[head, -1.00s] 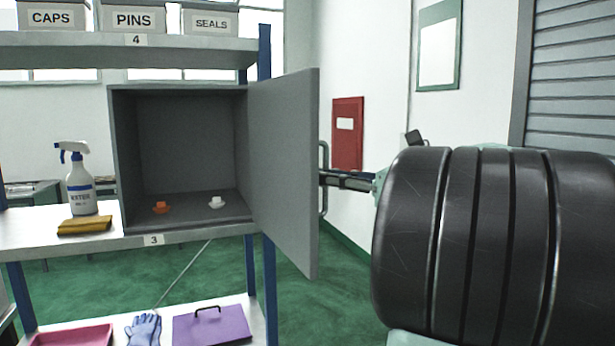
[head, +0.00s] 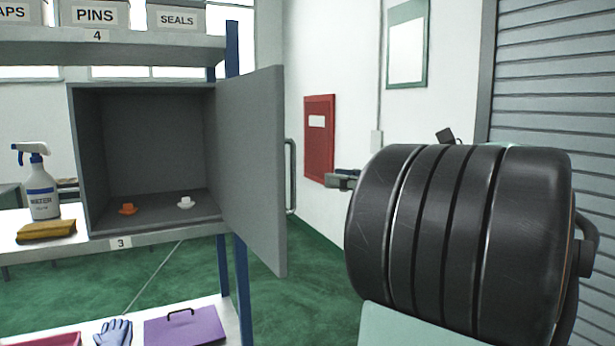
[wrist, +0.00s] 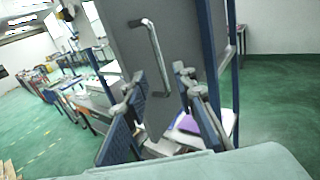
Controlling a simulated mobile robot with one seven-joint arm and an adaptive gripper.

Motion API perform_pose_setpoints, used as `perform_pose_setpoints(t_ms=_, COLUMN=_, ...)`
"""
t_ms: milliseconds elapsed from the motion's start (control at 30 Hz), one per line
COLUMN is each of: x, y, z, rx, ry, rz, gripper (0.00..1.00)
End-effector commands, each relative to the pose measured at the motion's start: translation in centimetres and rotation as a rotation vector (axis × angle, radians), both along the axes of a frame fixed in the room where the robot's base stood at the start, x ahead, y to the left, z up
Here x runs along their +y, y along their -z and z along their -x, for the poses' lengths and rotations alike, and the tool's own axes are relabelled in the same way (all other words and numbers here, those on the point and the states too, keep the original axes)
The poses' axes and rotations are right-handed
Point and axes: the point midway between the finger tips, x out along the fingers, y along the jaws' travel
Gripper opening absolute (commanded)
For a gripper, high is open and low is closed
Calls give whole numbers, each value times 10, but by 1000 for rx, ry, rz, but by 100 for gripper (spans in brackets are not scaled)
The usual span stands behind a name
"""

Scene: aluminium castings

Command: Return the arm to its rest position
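My gripper (wrist: 158,88) is open, its two fingers spread apart with nothing between them. In the head view my gripper (head: 342,181) shows at the end of my dark arm, to the right of the cabinet door, clear of its handle. The grey door (head: 250,170) stands wide open. Its bar handle (head: 290,176) is on the face towards my gripper; the handle (wrist: 153,55) also shows ahead of the fingers in the wrist view. Inside the cabinet (head: 150,228) an orange part (head: 128,209) and a white part (head: 185,203) sit apart on the floor.
The cabinet stands on a shelf rack with a blue post (head: 232,150). A spray bottle (head: 41,190) and a yellow cloth (head: 46,231) are left of it. A purple case (head: 186,326) and gloves (head: 114,332) lie below. A red wall box (head: 319,138) hangs behind my gripper.

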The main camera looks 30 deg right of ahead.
Motion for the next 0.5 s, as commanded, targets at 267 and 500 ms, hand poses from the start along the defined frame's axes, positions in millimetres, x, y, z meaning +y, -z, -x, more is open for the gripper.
perform_pose_setpoints(t_ms=267, x=-7, y=0, z=14, rx=0, ry=-1, rz=0, gripper=25)
perform_pose_setpoints(t_ms=500, x=-7, y=0, z=14, rx=0, ry=-1, rz=0, gripper=25)
